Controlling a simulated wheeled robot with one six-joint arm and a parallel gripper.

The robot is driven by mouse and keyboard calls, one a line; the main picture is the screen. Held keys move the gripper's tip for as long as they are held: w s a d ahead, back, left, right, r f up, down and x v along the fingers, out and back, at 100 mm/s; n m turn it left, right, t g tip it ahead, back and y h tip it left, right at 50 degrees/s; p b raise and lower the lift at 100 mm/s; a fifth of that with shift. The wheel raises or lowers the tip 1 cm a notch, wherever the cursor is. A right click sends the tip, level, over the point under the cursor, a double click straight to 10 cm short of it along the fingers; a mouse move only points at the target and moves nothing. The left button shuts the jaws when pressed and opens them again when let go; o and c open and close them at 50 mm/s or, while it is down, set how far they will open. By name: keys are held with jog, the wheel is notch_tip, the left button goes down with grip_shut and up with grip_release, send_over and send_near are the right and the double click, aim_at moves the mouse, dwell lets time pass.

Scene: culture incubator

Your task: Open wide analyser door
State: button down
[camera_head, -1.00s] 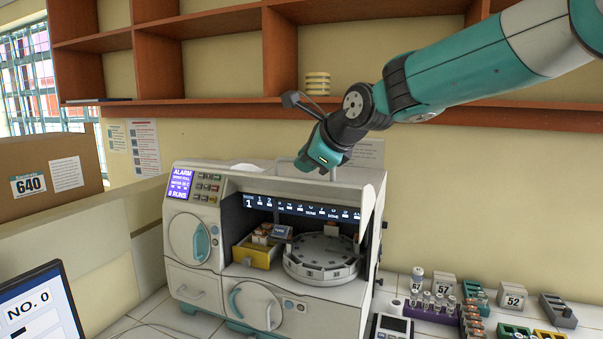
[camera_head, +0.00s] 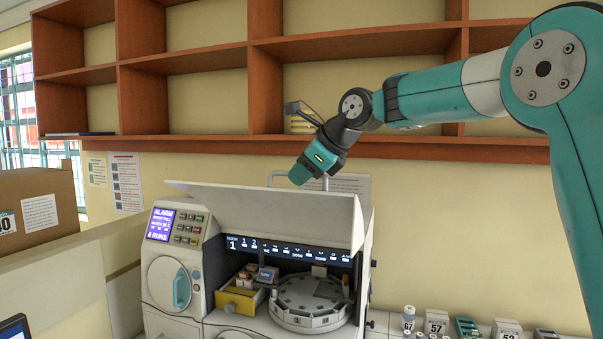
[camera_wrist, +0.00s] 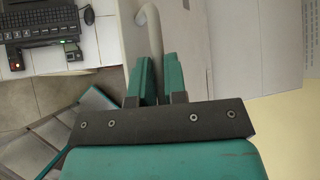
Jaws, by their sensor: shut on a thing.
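The analyser (camera_head: 205,270) stands on the counter with its wide pale door (camera_head: 270,215) raised at a tilt above the lit bay. A thin pale handle (camera_head: 325,184) rises from behind the door's upper edge. My gripper (camera_head: 299,177) is above that edge, shut on the handle. In the wrist view the curved handle (camera_wrist: 153,35) runs down between the two teal fingers of my gripper (camera_wrist: 158,68). The part of the handle in the grip is partly hidden by the fingers. Below the door, a round carousel (camera_head: 308,300) and a yellow drawer (camera_head: 240,300) show inside.
A wooden shelf (camera_head: 400,143) runs along the wall behind my wrist. Labelled racks (camera_head: 437,322) and a small bottle (camera_head: 408,318) are on the counter at right. A cardboard box (camera_head: 45,200) is at left.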

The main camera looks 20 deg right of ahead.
jog(key=c, duration=1.5)
grip_release()
jog(key=shift+w+d+f, duration=0.1)
jog(key=shift+d+f, duration=0.1)
jog(key=shift+f, duration=0.2)
jog(key=o, duration=0.3)
jog(key=shift+w+d, duration=0.1)
jog(key=shift+w, duration=0.05)
jog(key=shift+o, duration=0.2)
jog(key=shift+r, duration=0.15)
jog(key=v, duration=1.7)
jog(key=shift+r, duration=0.25)
jog(key=shift+f, duration=0.1)
